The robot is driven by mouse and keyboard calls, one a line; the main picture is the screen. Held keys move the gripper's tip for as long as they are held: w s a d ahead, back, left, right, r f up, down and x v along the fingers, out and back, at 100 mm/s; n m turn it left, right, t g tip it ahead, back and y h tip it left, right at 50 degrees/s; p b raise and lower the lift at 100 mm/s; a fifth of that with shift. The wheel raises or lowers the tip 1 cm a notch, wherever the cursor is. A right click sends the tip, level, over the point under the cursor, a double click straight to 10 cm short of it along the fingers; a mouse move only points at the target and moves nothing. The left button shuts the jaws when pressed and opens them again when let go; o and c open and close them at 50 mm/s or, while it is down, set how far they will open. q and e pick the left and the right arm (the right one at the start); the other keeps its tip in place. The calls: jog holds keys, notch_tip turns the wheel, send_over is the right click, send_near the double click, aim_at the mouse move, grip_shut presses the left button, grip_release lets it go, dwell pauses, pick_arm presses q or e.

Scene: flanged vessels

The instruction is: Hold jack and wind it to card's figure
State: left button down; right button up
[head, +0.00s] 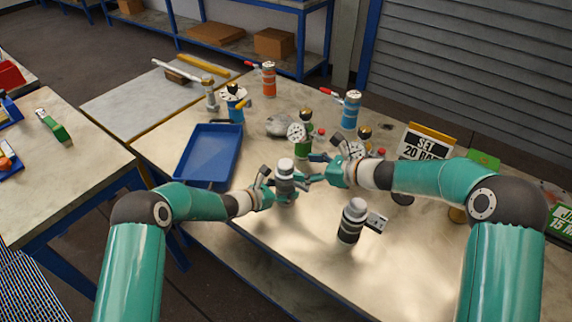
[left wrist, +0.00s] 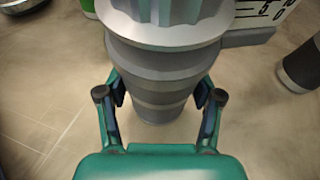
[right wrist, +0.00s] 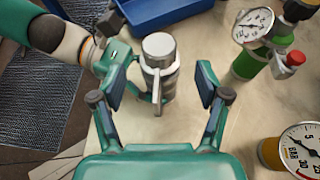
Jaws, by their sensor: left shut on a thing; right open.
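A grey jack (head: 286,168) with a ribbed top stands upright on the bench. My left gripper (head: 275,190) is shut on its body, with a finger on each side in the left wrist view (left wrist: 160,98). A scale plate (left wrist: 265,14) with "5" and "0" juts from the jack. My right gripper (head: 312,170) is open, just right of the jack's top. In the right wrist view the jack (right wrist: 160,75) shows between its spread fingers, apart from them. A green card (head: 558,222) at the right edge reads "JA…" and "15 M…", cut off.
A second dark jack-like cylinder (head: 350,225) stands front right. A "SET 20 BAR" card (head: 424,145) stands behind. Gauged green (head: 303,146) and orange (right wrist: 270,153) vessels stand near my right arm. A blue tray (head: 208,155) lies left. The front bench is fairly clear.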

aim_at(290, 165)
jog(key=x, duration=0.7)
jog(key=shift+a+f, duration=0.1)
jog(key=shift+a, duration=0.15)
jog(key=shift+w, duration=0.1)
jog(key=c, duration=1.2)
